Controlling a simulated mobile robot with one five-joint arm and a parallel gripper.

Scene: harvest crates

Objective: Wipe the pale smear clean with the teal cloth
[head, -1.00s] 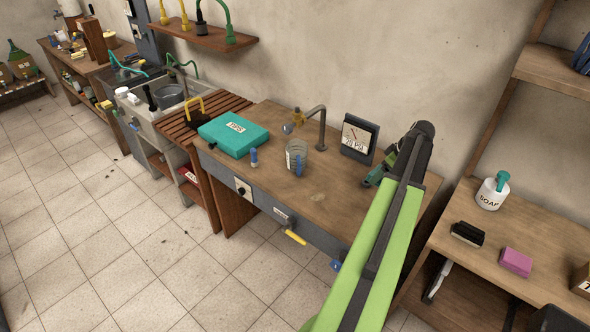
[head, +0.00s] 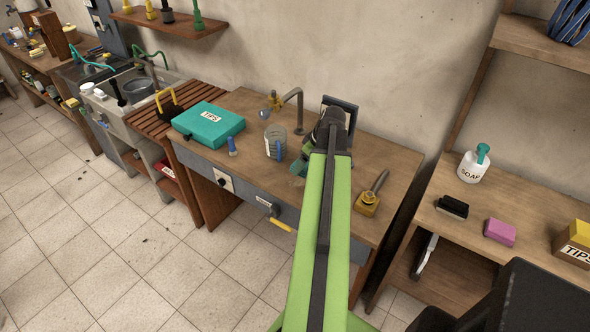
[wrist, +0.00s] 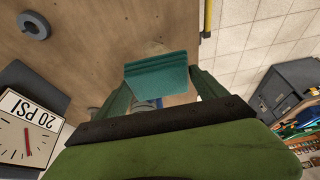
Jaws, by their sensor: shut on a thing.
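The teal cloth (wrist: 156,75) is a folded flat block between the fingers of my gripper (wrist: 160,85) in the wrist view. My gripper is shut on it and holds it over the wooden workbench (wrist: 95,45). In the head view my gripper (head: 301,165) is low over the bench, right of the clear measuring jug (head: 275,143) and in front of the gauge. The cloth is hard to tell from the green fingers there. I cannot tell whether it touches the bench top.
A gauge (wrist: 25,130) stands close to my gripper, mostly behind my arm in the head view.

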